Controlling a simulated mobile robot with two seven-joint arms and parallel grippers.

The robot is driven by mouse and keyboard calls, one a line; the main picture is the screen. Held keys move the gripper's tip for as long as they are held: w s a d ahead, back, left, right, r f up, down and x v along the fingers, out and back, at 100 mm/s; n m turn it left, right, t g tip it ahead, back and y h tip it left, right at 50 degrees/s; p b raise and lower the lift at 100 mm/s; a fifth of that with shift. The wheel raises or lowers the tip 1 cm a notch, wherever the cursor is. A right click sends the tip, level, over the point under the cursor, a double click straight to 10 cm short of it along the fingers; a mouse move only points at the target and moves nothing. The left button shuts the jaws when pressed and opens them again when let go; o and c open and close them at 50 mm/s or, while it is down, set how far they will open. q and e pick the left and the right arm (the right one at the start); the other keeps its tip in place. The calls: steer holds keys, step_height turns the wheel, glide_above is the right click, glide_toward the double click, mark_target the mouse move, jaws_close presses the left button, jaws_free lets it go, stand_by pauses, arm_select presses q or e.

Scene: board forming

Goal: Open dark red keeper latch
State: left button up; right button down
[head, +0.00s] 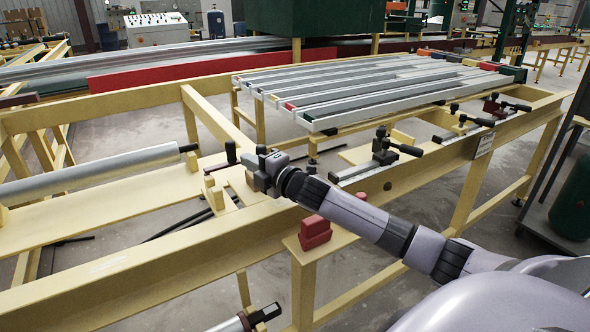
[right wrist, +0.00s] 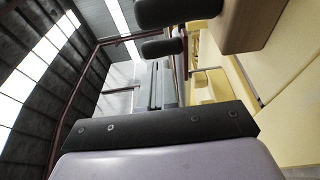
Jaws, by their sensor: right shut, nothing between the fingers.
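My right gripper (head: 256,172) is shut and empty. It is at the front rail of the yellow frame, beside a small dark latch-like fitting (head: 231,155) with an upright handle. Whether they touch cannot be told, and the gripper partly hides that area. Farther right along the rail, a black-handled latch (head: 385,152) stands on a metal plate, and a latch with a dark red body (head: 491,104) is near the far end. Which one is the keeper latch is not certain. In the right wrist view, a brownish block (right wrist: 252,24) is at the upper right. My left gripper is not in view.
A red block (head: 315,232) sits on a yellow post below my right forearm. Long grey metal channels (head: 370,86) lie across the frame behind. A grey roller (head: 95,175) is at the left.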

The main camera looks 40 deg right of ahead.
steer(key=s+d, duration=0.1)
steer(key=s, duration=0.1)
steer(key=s+d+b, duration=0.1)
steer(key=s+d, duration=0.3)
steer(key=s, duration=0.1)
steer(key=shift+s+d+f+b, duration=0.1)
steer(key=shift+f+b, duration=0.05)
steer(key=shift+b, duration=0.15)
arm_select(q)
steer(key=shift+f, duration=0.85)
arm_select(e)
steer(key=shift+s+d, duration=0.35)
steer(key=shift+s, duration=0.15)
